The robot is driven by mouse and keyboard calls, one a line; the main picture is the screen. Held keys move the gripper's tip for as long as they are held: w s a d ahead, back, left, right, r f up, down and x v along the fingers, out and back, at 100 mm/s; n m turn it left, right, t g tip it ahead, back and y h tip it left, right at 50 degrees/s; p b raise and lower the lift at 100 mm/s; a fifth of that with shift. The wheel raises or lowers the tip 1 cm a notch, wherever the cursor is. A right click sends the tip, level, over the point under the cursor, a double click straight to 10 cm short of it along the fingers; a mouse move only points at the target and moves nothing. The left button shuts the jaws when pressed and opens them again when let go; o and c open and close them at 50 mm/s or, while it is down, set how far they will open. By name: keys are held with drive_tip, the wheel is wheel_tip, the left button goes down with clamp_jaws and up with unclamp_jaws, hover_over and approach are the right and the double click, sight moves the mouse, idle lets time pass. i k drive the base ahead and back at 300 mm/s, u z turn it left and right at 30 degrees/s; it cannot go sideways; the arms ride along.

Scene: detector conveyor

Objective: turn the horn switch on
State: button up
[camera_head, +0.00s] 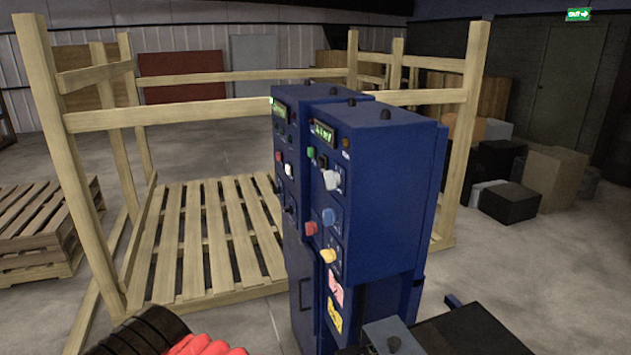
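A blue control cabinet (385,190) stands upright in the middle of the view. Its near panel carries a lit green display (324,132), a green button (311,152), a white knob (331,180), a blue knob (328,216), a red knob (311,228) and a yellow knob (328,256). The labels are too small to read, so I cannot tell which is the horn switch or how it is set. My gripper is not in view.
A second blue panel (287,140) with buttons adjoins the cabinet on the left. Behind stand a wooden frame (47,85) and slatted pallet (215,240). Stacked pallets (45,225) lie at left, boxes (553,175) at right. Floor (545,285) is clear at right.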

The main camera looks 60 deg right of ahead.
sight(333, 179)
drive_tip(key=u, duration=1.1)
drive_tip(key=i, duration=0.25)
drive_tip(key=z, duration=3.15)
